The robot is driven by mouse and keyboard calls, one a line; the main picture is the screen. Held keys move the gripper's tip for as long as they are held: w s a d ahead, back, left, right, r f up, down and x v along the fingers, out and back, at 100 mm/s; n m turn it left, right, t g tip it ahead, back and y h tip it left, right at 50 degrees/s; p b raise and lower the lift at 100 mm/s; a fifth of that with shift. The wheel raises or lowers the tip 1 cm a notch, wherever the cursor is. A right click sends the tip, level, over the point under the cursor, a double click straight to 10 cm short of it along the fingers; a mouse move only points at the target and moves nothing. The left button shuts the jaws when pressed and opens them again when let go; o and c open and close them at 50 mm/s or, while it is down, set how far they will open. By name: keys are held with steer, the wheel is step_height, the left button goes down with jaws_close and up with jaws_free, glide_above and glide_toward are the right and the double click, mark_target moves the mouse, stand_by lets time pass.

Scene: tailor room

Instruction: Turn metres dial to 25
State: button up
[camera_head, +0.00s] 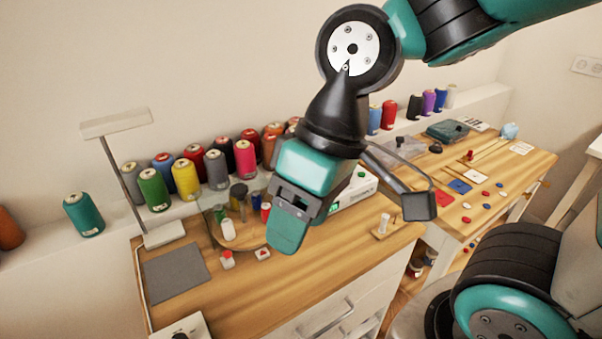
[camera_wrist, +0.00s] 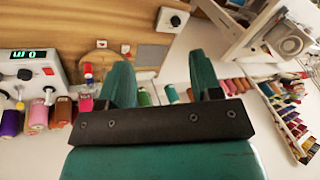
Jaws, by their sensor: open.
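A white box (camera_head: 355,190) with a green-lit display stands on the wooden bench, partly hidden behind my gripper (camera_head: 290,232) in the head view. In the wrist view the box (camera_wrist: 50,66) is at the left edge, its display (camera_wrist: 22,55) upside down and seeming to read 0 m. A dark round knob (camera_wrist: 25,74), which looks like the metres dial, sits beside the display. My gripper (camera_wrist: 162,75) is open and empty, with its two green fingers apart. It is above the bench, away from the knob.
Thread spools (camera_head: 185,180) line the ledge behind. A lamp (camera_head: 125,160) and grey mat (camera_head: 175,272) are at left. A second white box with a black knob (camera_wrist: 175,20) is at the bench's front. The bench front right of the mat is mostly clear.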

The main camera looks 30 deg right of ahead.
steer(key=w+d+f+m+h+b, duration=0.1)
steer(key=w+d+f+m+h, duration=0.15)
steer(key=w+d+m, duration=1.05)
steer(key=w+d+f+m+h+b, duration=0.2)
steer(key=w+d+f+m, duration=0.1)
steer(key=w+d+m, duration=1)
steer(key=shift+y, duration=0.25)
steer(key=f, duration=0.6)
steer(key=w+a+f, duration=0.1)
steer(key=f, duration=0.4)
steer(key=a+f+p, duration=0.1)
steer(key=f, duration=0.5)
steer(key=shift+w+a+f, duration=0.25)
steer(key=shift+w+f, duration=0.05)
steer(key=shift+f, duration=0.05)
steer(key=c, duration=0.9)
